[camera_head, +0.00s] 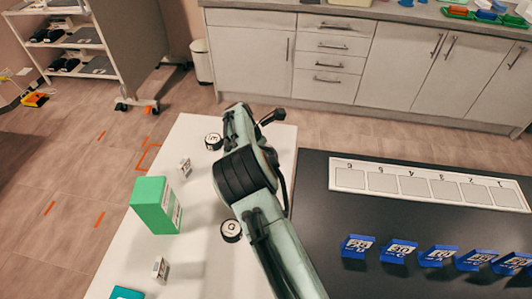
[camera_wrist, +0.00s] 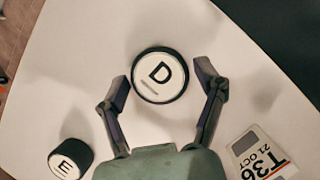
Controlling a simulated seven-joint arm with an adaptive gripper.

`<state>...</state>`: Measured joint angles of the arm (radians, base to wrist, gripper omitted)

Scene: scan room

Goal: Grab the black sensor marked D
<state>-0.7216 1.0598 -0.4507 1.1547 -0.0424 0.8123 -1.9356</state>
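The black sensor marked D (camera_wrist: 160,74) is a round puck with a white top, standing on the white table in the wrist view. My gripper (camera_wrist: 163,82) is open above it, one finger on its left and one on its right. I cannot tell whether either finger touches it. In the head view my arm covers the spot around my gripper, and I cannot make out the D sensor there.
A puck marked E (camera_wrist: 70,158) stands lower left and a T36 label (camera_wrist: 262,155) lies lower right. On the white table (camera_head: 186,262) are a puck marked G (camera_head: 231,230), another puck (camera_head: 213,141) and a green box (camera_head: 157,205). Blue boxes (camera_head: 357,246) stand on the black table.

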